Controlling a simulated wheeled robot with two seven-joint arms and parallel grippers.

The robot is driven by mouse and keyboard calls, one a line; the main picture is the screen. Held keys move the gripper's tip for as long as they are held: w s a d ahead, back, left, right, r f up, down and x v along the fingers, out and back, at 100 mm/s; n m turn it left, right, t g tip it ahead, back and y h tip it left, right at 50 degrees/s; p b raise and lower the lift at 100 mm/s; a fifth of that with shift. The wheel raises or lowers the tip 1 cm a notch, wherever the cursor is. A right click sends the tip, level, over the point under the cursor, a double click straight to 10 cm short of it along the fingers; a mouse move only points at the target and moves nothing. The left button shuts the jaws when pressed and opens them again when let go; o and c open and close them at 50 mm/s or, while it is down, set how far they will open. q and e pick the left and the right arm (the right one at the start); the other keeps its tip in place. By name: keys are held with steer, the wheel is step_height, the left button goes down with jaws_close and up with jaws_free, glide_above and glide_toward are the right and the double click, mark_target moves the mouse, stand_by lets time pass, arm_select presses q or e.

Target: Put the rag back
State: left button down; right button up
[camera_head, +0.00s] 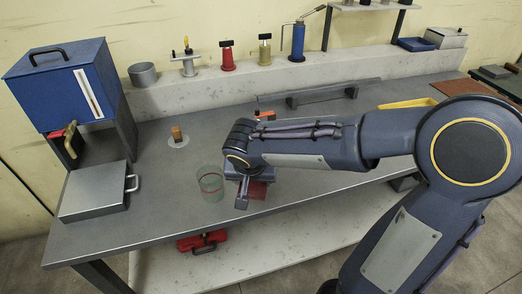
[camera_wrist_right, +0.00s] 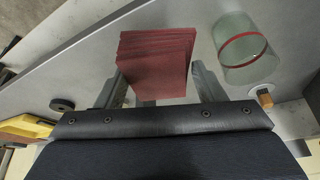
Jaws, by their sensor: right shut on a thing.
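The rag is a dark red folded cloth, partly hidden by my right arm in the head view (camera_head: 258,190). It shows clearly in the wrist view (camera_wrist_right: 157,58) as a stack of folded layers. My right gripper (camera_head: 248,190) is shut on the rag, with one finger on each side of it in the wrist view (camera_wrist_right: 162,84). The rag is over the front part of the bench; any gap beneath it is hard to judge. My left gripper is not in view.
A clear glass jar with a red band (camera_head: 211,184) stands close left of the rag. A wooden block (camera_head: 177,134) on a pale disc, a grey case (camera_head: 92,192) and a blue box (camera_head: 60,85) are further left. A yellow tray (camera_head: 407,103) lies behind my arm.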

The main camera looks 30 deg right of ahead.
steer(key=w+d+f, duration=0.1)
steer(key=w+d, duration=0.1)
steer(key=w+d+f+p, duration=0.1)
steer(key=w+d+f, duration=0.1)
steer(key=w, duration=0.1)
steer(key=w+d+f, duration=0.1)
steer(key=w+d, duration=0.1)
steer(key=w, duration=0.1)
steer(key=shift+w+d+f, duration=0.2)
steer(key=shift+w+f, duration=0.05)
steer(key=shift+f, duration=0.05)
steer(key=shift+w+d+f+p, duration=0.3)
steer(key=shift+w, duration=0.2)
steer(key=shift+w+d+f+p, duration=0.2)
steer(key=shift+w+d+f, duration=0.25)
steer(key=shift+w+f, duration=0.15)
steer(key=shift+w+d+f+p, duration=0.15)
steer(key=shift+w+d+f, duration=0.25)
steer(key=shift+w+f, duration=0.2)
steer(key=shift+r, duration=0.1)
steer(key=shift+f+b, duration=0.3)
steer(key=shift+b, duration=0.1)
steer(key=o, duration=0.9)
steer(key=shift+r, duration=0.1)
